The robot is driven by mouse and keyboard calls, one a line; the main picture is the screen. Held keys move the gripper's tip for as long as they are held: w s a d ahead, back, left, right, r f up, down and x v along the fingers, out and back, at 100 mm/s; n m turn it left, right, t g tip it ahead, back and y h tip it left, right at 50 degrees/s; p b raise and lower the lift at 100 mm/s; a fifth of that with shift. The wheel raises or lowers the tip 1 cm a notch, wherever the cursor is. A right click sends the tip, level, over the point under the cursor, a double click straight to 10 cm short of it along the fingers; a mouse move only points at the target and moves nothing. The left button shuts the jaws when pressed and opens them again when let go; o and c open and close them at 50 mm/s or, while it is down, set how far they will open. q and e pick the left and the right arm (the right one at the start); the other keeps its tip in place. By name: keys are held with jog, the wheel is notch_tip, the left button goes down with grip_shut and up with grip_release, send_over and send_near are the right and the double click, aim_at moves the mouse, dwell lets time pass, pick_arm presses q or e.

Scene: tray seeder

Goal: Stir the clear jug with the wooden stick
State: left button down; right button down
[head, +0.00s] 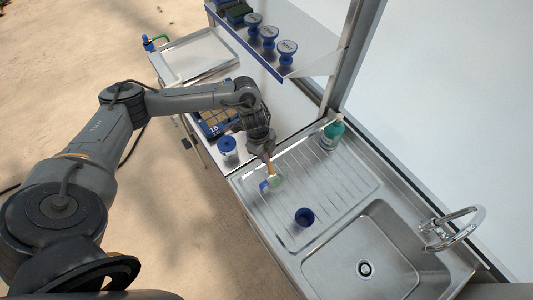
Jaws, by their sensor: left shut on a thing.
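My left gripper (266,154) points down over the near left end of the sink's drainboard. It is shut on the wooden stick (269,167), a short orange-brown length below the fingers. Just under it is a small pale, see-through shape with a blue part on its left and some green, which looks like the clear jug (276,181). The stick's lower end overlaps the jug in the head view. I cannot tell how deep it is inside or whether it touches the wall. My right gripper is not in view.
A green bottle (332,133) stands at the back. A blue-lidded container (228,147) and a seed tray (216,122) are left of the gripper. A shelf (250,48) overhangs the bench behind.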

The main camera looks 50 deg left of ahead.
aim_at(271, 169)
pick_arm(q)
jog(key=shift+w+d+f+b, duration=0.1)
jog(key=shift+d+f+b, duration=0.15)
jog(key=shift+f+b, duration=0.8)
jog(key=shift+w+d+f+b, duration=0.2)
jog(key=shift+f+b, duration=0.3)
jog(key=shift+f, duration=1.15)
jog(key=shift+w+d+f+b, duration=0.1)
jog(key=shift+d+f+b, duration=0.2)
jog(key=shift+f+b, duration=0.75)
jog(key=shift+d+f, duration=0.2)
jog(key=shift+f, duration=0.95)
jog(key=shift+w, duration=0.1)
